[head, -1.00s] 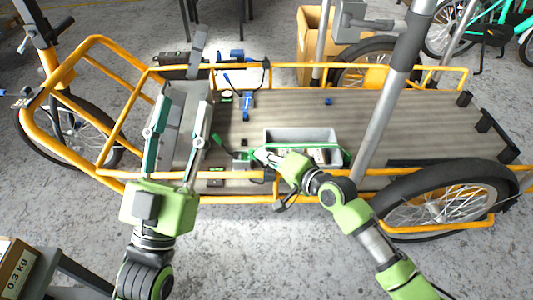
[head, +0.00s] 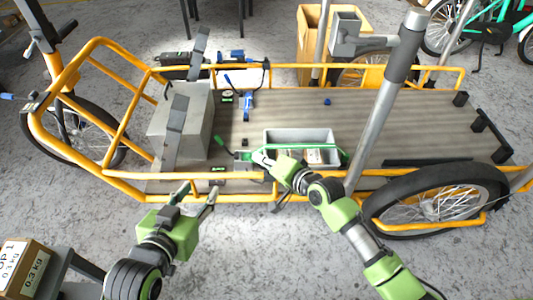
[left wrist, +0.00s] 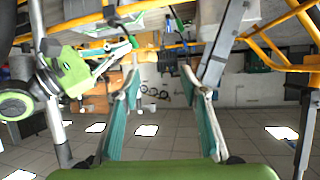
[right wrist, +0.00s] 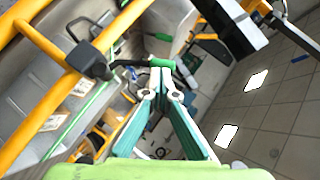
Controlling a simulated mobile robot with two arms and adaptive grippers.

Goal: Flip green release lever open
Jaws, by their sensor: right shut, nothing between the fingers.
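The green release lever (head: 243,155) is at the front edge of the cargo deck, left of the grey tray. Its thin dark handle runs left to a green tip (head: 219,142). My right gripper (head: 258,157) is shut and empty, with its fingertips beside the lever's green body. In the right wrist view a green grip (right wrist: 162,62) sits right at the fingertips; I cannot tell whether they touch. My left gripper (head: 201,188) is open and empty, near the front frame rail and left of the lever. Its spread fingers also show in the left wrist view (left wrist: 162,80).
A grey tray (head: 300,135) with a green front strip sits on the deck behind my right gripper. A blue lever (head: 247,105) stands farther back. A grey box (head: 195,125) is at the left. The yellow rail (head: 225,175) runs along the front. A grey post rises at the right.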

